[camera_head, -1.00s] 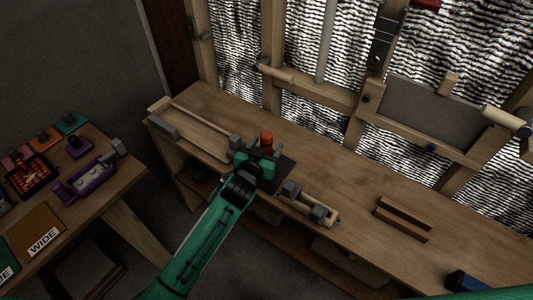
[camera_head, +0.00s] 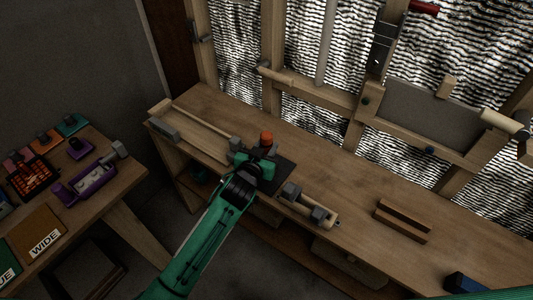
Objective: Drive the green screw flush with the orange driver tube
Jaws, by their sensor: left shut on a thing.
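The orange driver tube (camera_head: 266,138) stands at the far side of my left gripper, above the workbench; only its upper part shows. My left gripper (camera_head: 262,156) is shut on the orange driver tube over a dark pad (camera_head: 285,177) on the bench. The green screw cannot be made out; the gripper and tube may hide it. My right gripper is out of view.
The wooden workbench (camera_head: 345,190) holds a clamp-like wooden fixture (camera_head: 308,206), a slotted wooden block (camera_head: 403,220) and a long rail fixture (camera_head: 190,125). A blue block (camera_head: 464,283) sits at the right. A side table (camera_head: 95,207) with a purple tray (camera_head: 92,184) stands left.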

